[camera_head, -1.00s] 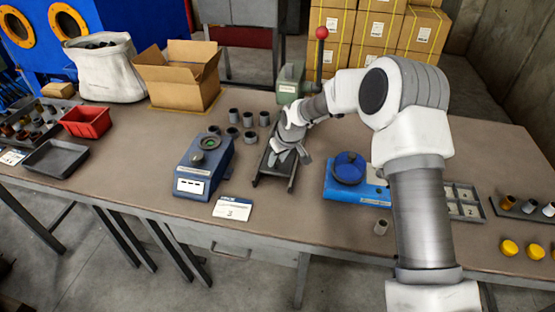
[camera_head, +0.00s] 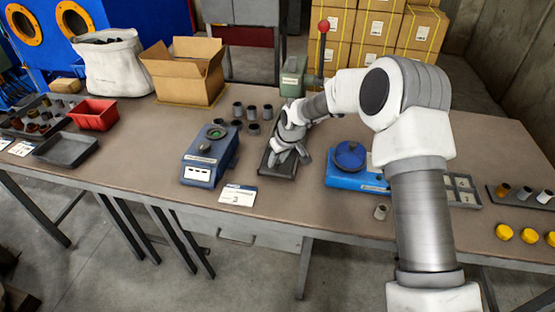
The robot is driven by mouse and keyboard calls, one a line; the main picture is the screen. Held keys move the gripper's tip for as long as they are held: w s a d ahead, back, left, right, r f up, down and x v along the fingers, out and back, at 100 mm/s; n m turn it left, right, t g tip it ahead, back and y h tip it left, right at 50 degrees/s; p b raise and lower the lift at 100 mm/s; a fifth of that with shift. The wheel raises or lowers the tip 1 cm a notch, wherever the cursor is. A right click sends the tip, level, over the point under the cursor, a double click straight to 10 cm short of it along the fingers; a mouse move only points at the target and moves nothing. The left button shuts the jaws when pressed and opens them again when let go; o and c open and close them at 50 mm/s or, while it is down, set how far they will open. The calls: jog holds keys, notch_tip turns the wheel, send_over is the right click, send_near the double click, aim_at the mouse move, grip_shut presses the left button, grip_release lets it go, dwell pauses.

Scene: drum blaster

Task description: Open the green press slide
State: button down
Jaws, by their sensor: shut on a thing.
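The green press (camera_head: 293,77) stands at the back middle of the workbench, with a dark lever topped by a red ball (camera_head: 323,26). Its dark slide (camera_head: 284,172) shows in front of it as a flat plate near the front end of the rails. My gripper (camera_head: 287,158) reaches down over the slide from the right and is shut on it. The exact grip is small and partly hidden by the fingers, and my arm hides part of the press's right side.
Left of the slide are a blue device (camera_head: 209,156), several dark cups (camera_head: 252,113) and a white card (camera_head: 238,195). A blue unit with a round top (camera_head: 350,160) and a small grey cup (camera_head: 381,211) lie to the right. The bench (camera_head: 310,215) is clear in front.

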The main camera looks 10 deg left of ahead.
jog(key=c, duration=0.5)
grip_release()
jog(key=p+v, duration=0.1)
jog(key=v, duration=1.6)
jog(key=shift+r, duration=0.2)
jog(key=s+d+r+m+t+h+p, duration=0.2)
jog(key=s+d+r+m+h, duration=0.15)
jog(key=s+d+r, duration=1)
jog(key=s+d+r+m, duration=0.1)
jog(key=s+d, duration=0.2)
jog(key=s, duration=0.2)
jog(key=s+d+m+p, duration=0.1)
jog(key=s+d+m, duration=0.1)
jog(key=s+d, duration=0.2)
jog(key=s+d+r+m+p, duration=0.1)
jog(key=s+d+m, duration=0.1)
jog(key=s, duration=0.6)
jog(key=shift+d+r+m, duration=0.15)
jog(key=shift+d+r, duration=0.05)
jog(key=shift+d, duration=0.25)
jog(key=shift+d+r+m, duration=0.1)
jog(key=shift+d+r, duration=0.05)
jog(key=shift+d, duration=0.3)
